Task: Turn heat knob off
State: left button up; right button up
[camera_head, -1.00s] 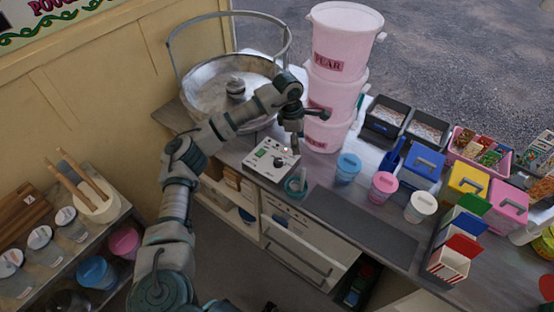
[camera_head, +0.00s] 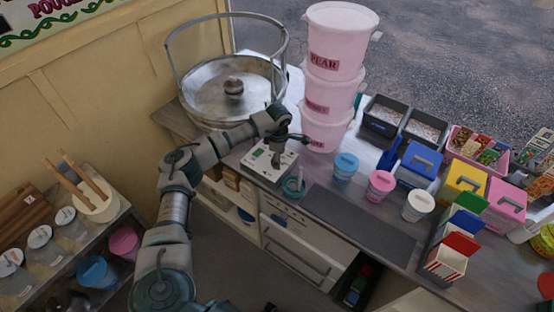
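The control box (camera_head: 258,166), pale with a small green display, sits at the front edge of the counter below the metal bowl. The heat knob itself cannot be made out; my gripper covers the part of the panel where a dark knob showed before. My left gripper (camera_head: 276,161) points down at the right-middle of the panel, its fingertips at or just above the surface. Its fingers look close together, but whether they are shut or around a knob is too small to tell. My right gripper is not in view.
A metal candy-floss bowl (camera_head: 210,104) with a hoop rail stands behind the box. Stacked pink tubs (camera_head: 334,95) rise to its right. A small teal-rimmed cup (camera_head: 293,188) sits close on the box's right. A dark mat (camera_head: 360,224) lies clear further right.

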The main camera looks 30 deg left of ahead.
pick_arm(q)
jog(key=shift+d+f, duration=0.15)
jog(key=shift+f, duration=0.65)
jog(key=shift+a+f, duration=0.15)
jog(key=shift+a, duration=0.5)
jog(key=shift+a+f, duration=0.1)
jog(key=shift+a, duration=0.1)
jog(key=shift+c, duration=0.9)
jog(key=shift+a, duration=0.15)
jog(key=c, duration=0.8)
jog(key=shift+s+d, duration=0.1)
jog(key=shift+d, duration=0.15)
jog(key=shift+c, duration=0.7)
jog(key=shift+d, duration=0.2)
jog(key=shift+d+r, duration=0.15)
jog(key=shift+r, duration=0.05)
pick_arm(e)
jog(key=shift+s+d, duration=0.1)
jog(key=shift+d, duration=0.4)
